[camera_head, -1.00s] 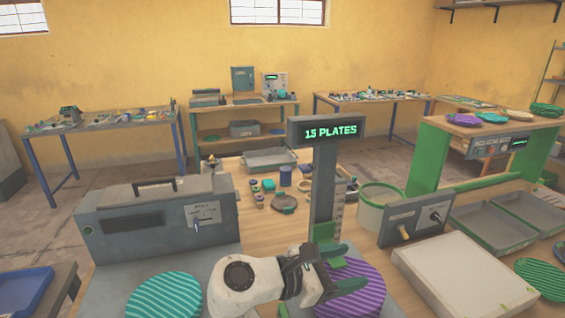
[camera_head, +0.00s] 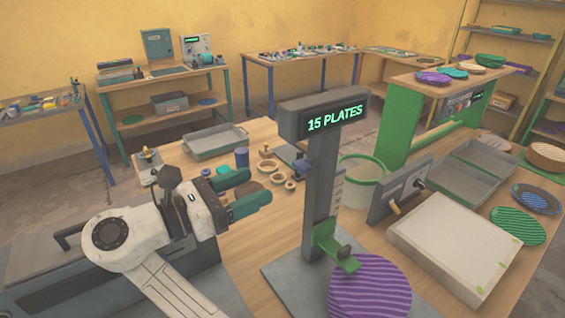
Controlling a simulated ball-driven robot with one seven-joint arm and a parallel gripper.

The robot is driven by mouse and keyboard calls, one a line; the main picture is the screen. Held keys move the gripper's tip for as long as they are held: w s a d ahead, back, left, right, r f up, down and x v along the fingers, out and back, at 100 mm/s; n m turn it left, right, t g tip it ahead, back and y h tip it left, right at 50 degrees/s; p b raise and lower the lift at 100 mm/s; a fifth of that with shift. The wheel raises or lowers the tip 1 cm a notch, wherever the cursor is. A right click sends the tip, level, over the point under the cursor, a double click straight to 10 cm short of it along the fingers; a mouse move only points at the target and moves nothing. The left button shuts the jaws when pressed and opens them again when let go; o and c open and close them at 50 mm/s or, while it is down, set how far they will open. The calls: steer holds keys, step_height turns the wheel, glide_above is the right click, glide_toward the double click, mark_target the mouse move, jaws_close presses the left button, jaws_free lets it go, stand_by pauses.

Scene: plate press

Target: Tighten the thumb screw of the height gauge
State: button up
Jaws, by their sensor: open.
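The height gauge is a grey post (camera_head: 322,180) with a green-lit display (camera_head: 335,119) reading "15 PLATES". A green slider (camera_head: 328,240) sits low on its post, with its arm over a purple striped plate stack (camera_head: 367,290). A small dark knob (camera_head: 344,251) on the slider may be the thumb screw; I cannot tell how tight it is. My gripper (camera_head: 258,184) is left of the post, clear of it. Its teal fingers are parted and point right, with nothing visible between them.
A grey tray (camera_head: 214,142), small cups (camera_head: 270,168) and a pale green bucket (camera_head: 360,182) stand behind on the wooden bench. A control box (camera_head: 400,194) and a large white slab (camera_head: 455,250) stand to the right. Bare wood shows left of the gauge.

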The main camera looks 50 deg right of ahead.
mark_target(297, 168)
steer(key=p+x, duration=0.2)
steer(key=x, duration=0.8)
steer(key=shift+d, duration=0.1)
steer(key=c, duration=1.1)
steer(key=shift+o, duration=0.2)
